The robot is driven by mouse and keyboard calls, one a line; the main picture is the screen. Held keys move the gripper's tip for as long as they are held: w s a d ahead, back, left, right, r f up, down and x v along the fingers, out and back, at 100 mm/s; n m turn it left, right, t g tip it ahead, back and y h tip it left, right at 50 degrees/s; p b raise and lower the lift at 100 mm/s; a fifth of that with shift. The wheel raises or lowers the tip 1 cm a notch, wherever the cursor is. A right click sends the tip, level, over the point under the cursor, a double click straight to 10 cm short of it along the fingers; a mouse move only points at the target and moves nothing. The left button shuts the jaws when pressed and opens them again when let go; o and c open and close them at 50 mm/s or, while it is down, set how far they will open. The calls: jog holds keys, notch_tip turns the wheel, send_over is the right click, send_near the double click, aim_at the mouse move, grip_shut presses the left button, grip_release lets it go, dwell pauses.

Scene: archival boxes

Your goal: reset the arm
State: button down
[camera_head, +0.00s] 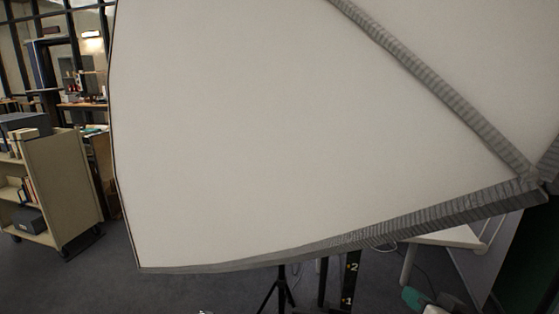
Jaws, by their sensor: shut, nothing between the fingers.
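My gripper and arm do not show in the head camera view, so how the arm is posed cannot be seen. A large white panel with dark grey ribbed edging (300,140) fills most of the view and hides what lies behind it. It looks like a photo softbox, close to the camera and tilted.
A black tripod stand (280,290) shows below the panel. At the left, a beige wheeled book cart (58,190) holds books and boxes. A white table (448,237) stands at the lower right, with a teal object (414,298) nearby. Dark floor (95,285) is clear at lower left.

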jog(key=s+f+n+g+h, duration=0.15)
jog(key=s+f+g, duration=0.55)
jog(key=s+f, duration=1.05)
jog(key=s+f+g, duration=0.2)
jog(key=s+g, duration=0.1)
jog(key=s, duration=0.6)
jog(key=s+f+n+g, duration=0.1)
jog(key=s+f+g, duration=0.2)
jog(key=s, duration=0.5)
jog(key=shift+s+d+f, duration=0.25)
jog(key=shift+s+d, duration=0.1)
jog(key=shift+s, duration=0.05)
